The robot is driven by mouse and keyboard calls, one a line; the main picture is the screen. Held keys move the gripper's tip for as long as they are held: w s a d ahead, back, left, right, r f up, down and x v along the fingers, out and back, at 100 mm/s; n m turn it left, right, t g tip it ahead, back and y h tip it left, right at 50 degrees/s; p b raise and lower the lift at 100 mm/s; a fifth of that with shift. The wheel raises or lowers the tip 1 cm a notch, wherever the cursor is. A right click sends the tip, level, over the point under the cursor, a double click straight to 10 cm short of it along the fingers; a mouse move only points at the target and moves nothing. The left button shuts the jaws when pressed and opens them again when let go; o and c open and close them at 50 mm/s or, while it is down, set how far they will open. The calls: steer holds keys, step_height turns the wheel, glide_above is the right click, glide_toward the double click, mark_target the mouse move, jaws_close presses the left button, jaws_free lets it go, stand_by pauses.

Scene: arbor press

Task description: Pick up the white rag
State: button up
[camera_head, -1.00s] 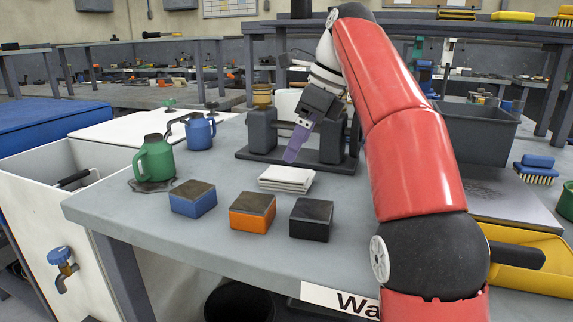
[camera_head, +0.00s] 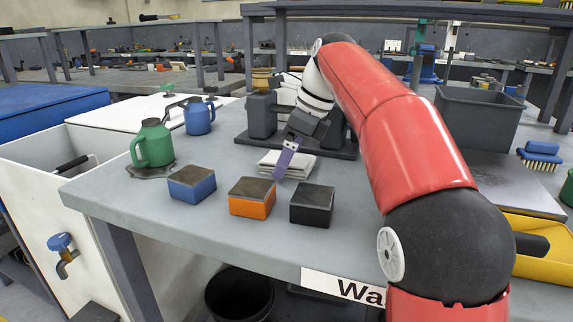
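The white rag (camera_head: 270,163) lies folded in a flat stack on the grey table, behind the orange and black blocks. My gripper (camera_head: 284,166) hangs just in front of and over the rag in the picture and hides part of its middle. Its purple fingers point down. I see the fingers nearly edge-on, so their opening does not show. I cannot tell whether they touch the rag.
A blue block (camera_head: 192,185), an orange block (camera_head: 252,198) and a black block (camera_head: 312,205) stand in front of the rag. A green can (camera_head: 153,146) and a blue can (camera_head: 199,117) stand left. A dark press-like stand (camera_head: 262,118) is behind. A grey bin (camera_head: 478,117) is right.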

steer(key=shift+f, duration=0.25)
stand_by(0.6)
steer(key=shift+c, duration=0.5)
steer(key=c, duration=1)
